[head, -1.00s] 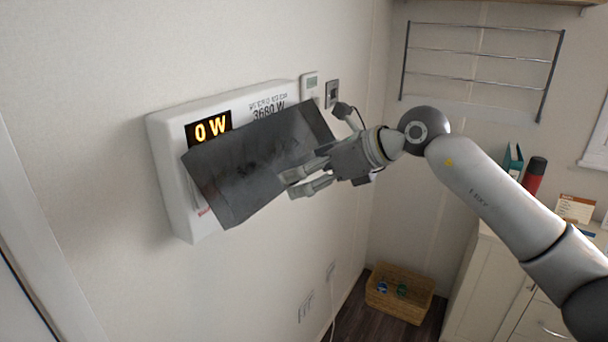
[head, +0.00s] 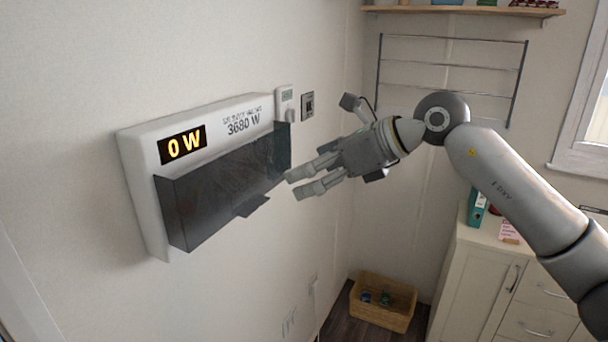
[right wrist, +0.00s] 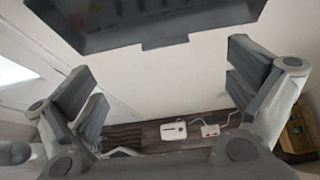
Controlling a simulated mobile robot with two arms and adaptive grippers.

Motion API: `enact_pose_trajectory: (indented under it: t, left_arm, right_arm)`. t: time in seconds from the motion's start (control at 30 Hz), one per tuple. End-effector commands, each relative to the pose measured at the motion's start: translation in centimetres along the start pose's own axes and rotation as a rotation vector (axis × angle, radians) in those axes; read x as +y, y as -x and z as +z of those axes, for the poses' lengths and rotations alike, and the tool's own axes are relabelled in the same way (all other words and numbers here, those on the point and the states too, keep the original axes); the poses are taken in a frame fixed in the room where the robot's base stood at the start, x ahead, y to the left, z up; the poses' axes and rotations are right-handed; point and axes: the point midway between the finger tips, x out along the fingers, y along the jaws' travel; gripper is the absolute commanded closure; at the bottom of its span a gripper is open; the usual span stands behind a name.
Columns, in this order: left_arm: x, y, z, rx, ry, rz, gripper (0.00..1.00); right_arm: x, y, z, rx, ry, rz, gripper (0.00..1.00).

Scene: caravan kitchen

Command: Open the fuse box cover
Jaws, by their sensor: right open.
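The fuse box (head: 140,185) is a white wall unit with a lit "0 W" display and "3680 W" printed on its front. Its dark, see-through cover (head: 215,190) hangs over the lower front, with a small tab (head: 252,207) at its lower edge. It looks down or nearly so; I cannot tell if it is fully shut. The cover (right wrist: 150,22) also fills the top of the right wrist view, its tab pointing down. My right gripper (head: 298,184) is open and empty, just right of the cover and apart from it. My left gripper is out of view.
A small thermostat (head: 286,104) and a switch (head: 308,106) sit on the wall right of the box. A wire rack (head: 450,67) hangs on the back wall. A cabinet (head: 470,290) stands at right, and a basket (head: 382,303) is on the floor.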

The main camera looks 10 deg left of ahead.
Motion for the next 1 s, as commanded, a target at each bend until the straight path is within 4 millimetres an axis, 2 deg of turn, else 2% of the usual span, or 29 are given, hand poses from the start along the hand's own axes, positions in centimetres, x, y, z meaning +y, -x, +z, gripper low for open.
enact_pose_trajectory:
  t: [0.53,1.0]
  left_arm:
    - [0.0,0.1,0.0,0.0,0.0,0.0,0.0]
    - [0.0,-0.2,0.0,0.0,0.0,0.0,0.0]
  right_arm:
    - [0.0,3.8,0.4,0.0,0.0,-0.002,0.0]
    - [0.0,4.0,0.3,0.0,0.0,-0.001,0.0]
